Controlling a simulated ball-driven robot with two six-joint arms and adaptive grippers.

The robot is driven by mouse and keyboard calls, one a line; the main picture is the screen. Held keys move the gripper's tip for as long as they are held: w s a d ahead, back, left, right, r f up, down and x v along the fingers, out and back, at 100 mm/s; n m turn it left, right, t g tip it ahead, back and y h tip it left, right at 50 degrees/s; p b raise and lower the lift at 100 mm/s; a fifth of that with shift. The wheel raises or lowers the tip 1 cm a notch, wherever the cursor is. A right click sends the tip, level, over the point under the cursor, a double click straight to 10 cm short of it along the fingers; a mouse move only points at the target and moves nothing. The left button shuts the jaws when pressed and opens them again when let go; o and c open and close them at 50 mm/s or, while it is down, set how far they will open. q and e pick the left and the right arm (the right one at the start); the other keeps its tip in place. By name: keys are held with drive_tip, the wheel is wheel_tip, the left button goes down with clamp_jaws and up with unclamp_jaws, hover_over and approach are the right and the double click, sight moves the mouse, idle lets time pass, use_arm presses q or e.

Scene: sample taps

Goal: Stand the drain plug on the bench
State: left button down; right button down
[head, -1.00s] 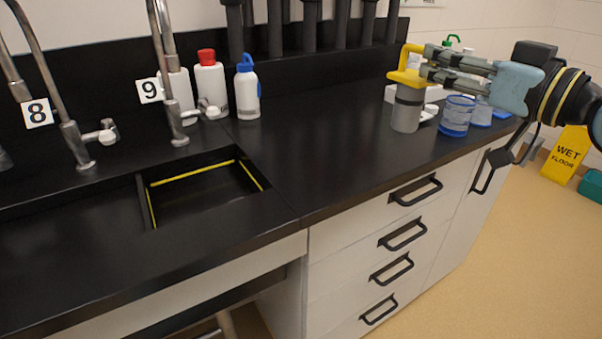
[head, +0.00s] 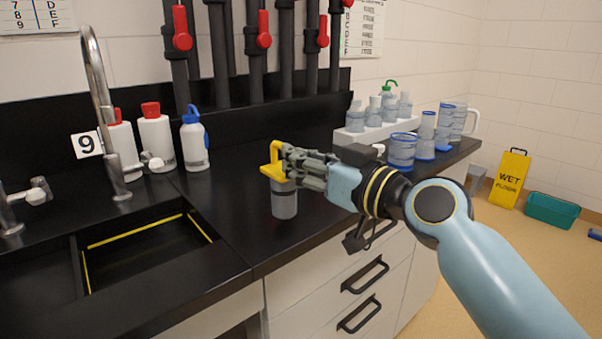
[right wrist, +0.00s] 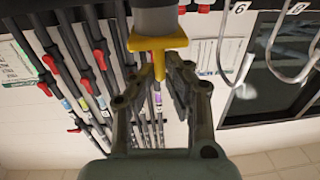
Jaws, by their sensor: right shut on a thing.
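The drain plug (head: 285,203) is a grey cylinder with a yellow top and handle. It is upright over the black bench (head: 235,195), right of the sink. I cannot tell whether its base touches the bench. My right gripper (head: 283,166) comes in from the right and is shut on the yellow handle. In the right wrist view the plug's grey body (right wrist: 157,20) and yellow handle (right wrist: 158,52) show at the top, with the fingers (right wrist: 160,78) on either side of the handle. My left gripper is not in view.
The sink opening (head: 145,245) with yellow edging lies to the left. White bottles (head: 155,140) stand behind it. Blue-rimmed beakers (head: 402,152) and a white rack (head: 375,133) stand on the bench to the right. The bench around the plug is clear.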

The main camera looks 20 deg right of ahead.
drive_tip(key=shift+f, duration=0.8)
drive_tip(key=shift+f+b, duration=0.2)
drive_tip(key=shift+b, duration=0.1)
drive_tip(key=c, duration=1.4)
unclamp_jaws()
drive_tip(key=shift+o, duration=0.2)
